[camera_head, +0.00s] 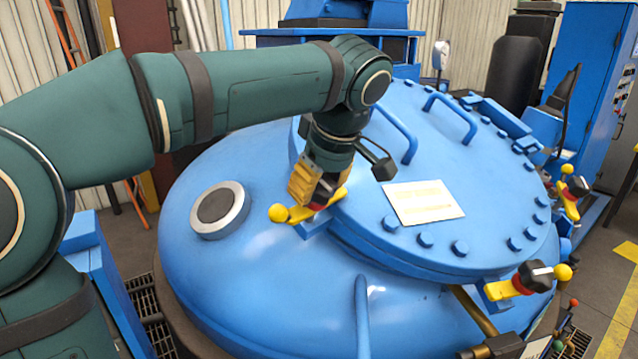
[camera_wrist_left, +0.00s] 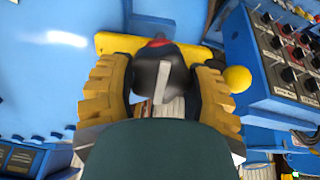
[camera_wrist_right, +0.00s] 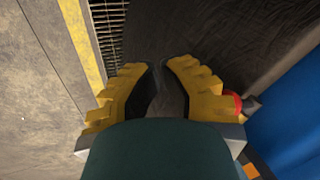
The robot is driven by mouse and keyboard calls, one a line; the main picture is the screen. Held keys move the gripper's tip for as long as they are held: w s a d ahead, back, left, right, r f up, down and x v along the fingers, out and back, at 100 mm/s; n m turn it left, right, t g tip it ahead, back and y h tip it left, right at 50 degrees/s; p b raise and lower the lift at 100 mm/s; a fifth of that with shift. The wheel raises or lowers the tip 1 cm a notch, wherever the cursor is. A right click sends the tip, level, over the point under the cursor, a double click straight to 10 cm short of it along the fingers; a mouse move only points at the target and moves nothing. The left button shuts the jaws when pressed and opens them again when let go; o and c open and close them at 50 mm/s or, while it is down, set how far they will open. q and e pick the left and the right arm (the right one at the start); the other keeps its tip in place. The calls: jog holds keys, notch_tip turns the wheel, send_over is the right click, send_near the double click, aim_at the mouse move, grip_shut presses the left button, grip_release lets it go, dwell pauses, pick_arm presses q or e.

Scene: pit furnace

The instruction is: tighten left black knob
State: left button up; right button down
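The left black knob (camera_head: 326,190) sits with a red collar on a yellow clamp lever (camera_head: 298,213) at the near left rim of the blue round lid. My left gripper (camera_head: 316,185) reaches down over it with yellow ridged fingers. In the left wrist view, the knob (camera_wrist_left: 163,78) fills the space between the two fingers (camera_wrist_left: 162,85), one on each side, and they appear to press on it. My right gripper (camera_wrist_right: 162,65) shows only in the right wrist view. Its fingers are partly apart, with nothing between them, above the floor.
The blue lid (camera_head: 365,215) carries handles, bolts and a white plate (camera_head: 424,202). Another black knob (camera_head: 535,275) is at the lower right, and one more (camera_head: 577,187) at the far right. A blue control cabinet (camera_head: 590,85) stands behind at the right.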

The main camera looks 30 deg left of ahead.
pick_arm(q)
jog(key=shift+c, duration=0.7)
jog(key=shift+m, duration=0.3)
jog(key=m+p, duration=0.1)
jog(key=m, duration=0.2)
jog(key=shift+r+p, duration=0.15)
jog(key=shift+p, duration=0.25)
jog(key=m+p, duration=0.2)
jog(key=m, duration=0.3)
jog(key=shift+w, duration=0.1)
jog(key=m+p, duration=0.2)
jog(key=m, duration=0.3)
jog(key=shift+d, duration=0.15)
jog(key=shift+m+p, duration=1.1)
jog(key=shift+m, duration=1.1)
jog(key=o, duration=1.2)
